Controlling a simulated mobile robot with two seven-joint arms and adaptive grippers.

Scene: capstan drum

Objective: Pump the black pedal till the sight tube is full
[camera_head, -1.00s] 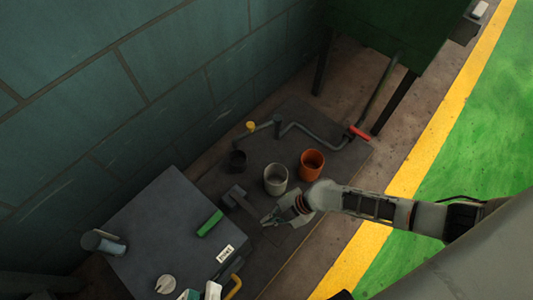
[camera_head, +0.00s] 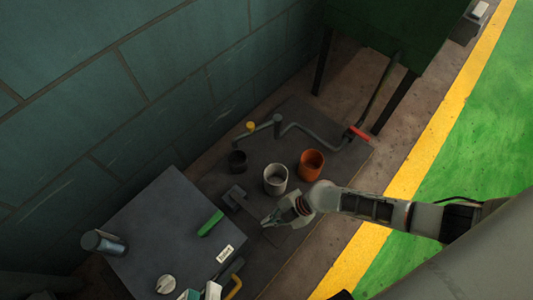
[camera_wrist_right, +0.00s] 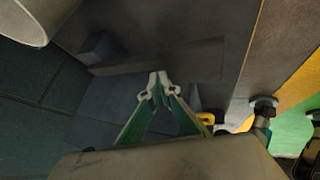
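A dark pedal-like bar (camera_head: 245,206) with a block at its left end lies low on the dark floor plate. It also shows in the right wrist view (camera_wrist_right: 175,62), just beyond the fingertips. My right gripper (camera_head: 264,223) is at the bar's near right end in the head view, pointing left. In the right wrist view the fingertips (camera_wrist_right: 158,78) meet, with nothing between them. I cannot tell whether they touch the bar. I cannot clearly identify the sight tube; a grey cylinder with a bluish end (camera_head: 105,243) is on the left.
A grey pot (camera_head: 275,180), an orange pot (camera_head: 311,164) and a dark cup (camera_head: 237,161) stand behind the bar. A pipe (camera_head: 305,129) with a red handle (camera_head: 358,133) runs behind them. A dark box (camera_head: 150,220) with a green bar (camera_head: 210,223) is at left.

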